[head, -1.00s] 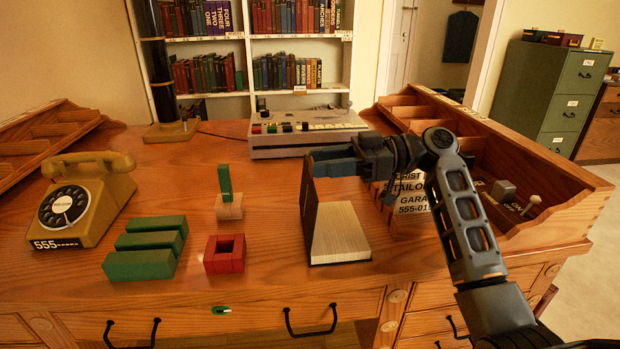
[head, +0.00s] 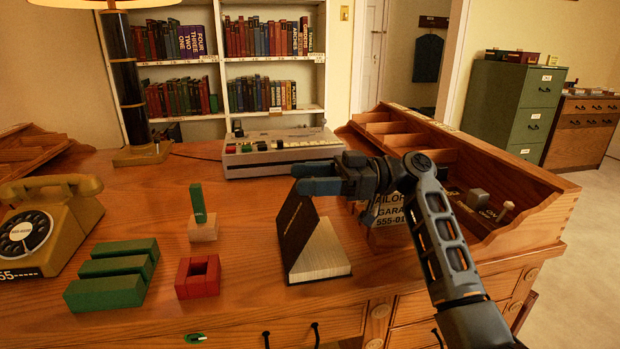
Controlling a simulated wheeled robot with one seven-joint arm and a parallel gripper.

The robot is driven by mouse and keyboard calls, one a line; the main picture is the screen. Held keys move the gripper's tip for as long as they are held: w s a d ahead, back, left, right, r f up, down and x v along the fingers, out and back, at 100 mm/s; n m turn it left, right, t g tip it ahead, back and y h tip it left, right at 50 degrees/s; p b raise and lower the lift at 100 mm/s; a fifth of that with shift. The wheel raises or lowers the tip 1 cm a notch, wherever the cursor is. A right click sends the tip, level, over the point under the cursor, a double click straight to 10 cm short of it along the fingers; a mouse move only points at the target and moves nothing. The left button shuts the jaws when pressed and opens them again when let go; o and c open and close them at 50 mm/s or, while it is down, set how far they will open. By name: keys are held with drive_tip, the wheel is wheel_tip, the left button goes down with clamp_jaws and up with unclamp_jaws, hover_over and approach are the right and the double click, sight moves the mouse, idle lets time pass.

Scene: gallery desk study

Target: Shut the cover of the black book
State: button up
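The black book (head: 297,237) lies on the desk with its pale page block (head: 322,258) partly showing. Its black cover is raised along the left side and leans over to the right above the pages, so its dark outer face with small lettering shows. My gripper (head: 300,179) is just above the cover's top edge, with its fingers pointing left. The two fingers lie close together and look shut, with nothing seen between them. I cannot tell whether they touch the cover.
Green blocks (head: 112,274), a red hollow block (head: 198,277) and a green piece on a wooden base (head: 199,206) stand left of the book. A yellow telephone (head: 48,226) is far left. A switch console (head: 280,152) is behind; a lettered box (head: 390,221) and wooden organizer (head: 520,215) are right.

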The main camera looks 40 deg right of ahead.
drive_tip(key=shift+o, duration=0.7)
wheel_tip(320, 180, up, 5)
drive_tip(key=shift+d+f, duration=0.1)
drive_tip(key=shift+f, duration=0.1)
drive_tip(key=s+d+r, duration=0.6)
drive_tip(key=s+d, duration=0.1)
drive_tip(key=d, duration=0.1)
drive_tip(key=shift+s+d+r+p, duration=0.2)
drive_tip(key=shift+s+d+p, duration=0.1)
drive_tip(key=shift+s+p, duration=0.05)
